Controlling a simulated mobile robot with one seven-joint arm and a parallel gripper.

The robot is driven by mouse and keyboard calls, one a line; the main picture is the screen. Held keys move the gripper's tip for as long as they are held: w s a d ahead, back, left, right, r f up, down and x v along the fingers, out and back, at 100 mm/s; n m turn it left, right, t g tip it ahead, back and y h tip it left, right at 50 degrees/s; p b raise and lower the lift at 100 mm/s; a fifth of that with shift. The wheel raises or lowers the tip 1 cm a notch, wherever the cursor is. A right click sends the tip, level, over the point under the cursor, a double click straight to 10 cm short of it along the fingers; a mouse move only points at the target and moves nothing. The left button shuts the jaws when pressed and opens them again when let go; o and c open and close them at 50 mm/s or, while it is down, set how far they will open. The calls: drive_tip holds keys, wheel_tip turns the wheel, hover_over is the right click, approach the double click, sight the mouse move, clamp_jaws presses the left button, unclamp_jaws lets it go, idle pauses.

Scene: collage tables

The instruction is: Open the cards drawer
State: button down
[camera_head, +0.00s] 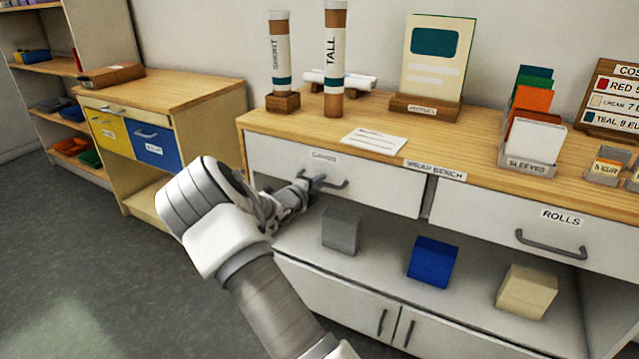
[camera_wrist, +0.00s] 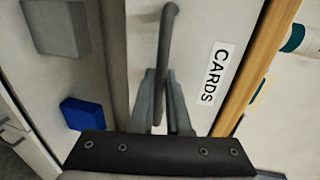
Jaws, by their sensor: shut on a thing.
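The cards drawer (camera_head: 385,193) is a white drawer front at the upper left of the wrap bench. Its label reads CARDS in the wrist view (camera_wrist: 214,74). A grey bar handle (camera_head: 338,185) is on its front, and the handle also shows in the wrist view (camera_wrist: 167,35). My gripper (camera_head: 304,187) is at the left part of this handle. In the wrist view my gripper's fingers (camera_wrist: 164,98) are shut on the handle, one on each side. The head view shows the drawer front standing slightly forward of the neighbouring rolls drawer; how far is hard to tell.
The rolls drawer (camera_head: 510,228) is to the right. Grey (camera_head: 341,231), blue (camera_head: 432,262) and cream (camera_head: 526,291) blocks sit on the open shelf below. Open floor (camera_head: 90,260) lies at left.

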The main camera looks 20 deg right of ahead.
idle(0.3)
drive_tip(key=f+v, duration=0.3)
drive_tip(key=v, duration=1.1)
drive_tip(key=a+f+v, duration=0.1)
drive_tip(key=f+v, duration=0.2)
drive_tip(key=v, duration=1.1)
drive_tip(key=shift+s+a, duration=0.15)
drive_tip(key=shift+s, duration=0.3)
drive_tip(key=c, duration=1.2)
unclamp_jaws()
drive_tip(key=shift+o, duration=0.2)
drive_tip(key=p+v, duration=0.4)
drive_tip(key=v, duration=1.3)
drive_tip(key=shift+a, duration=0.2)
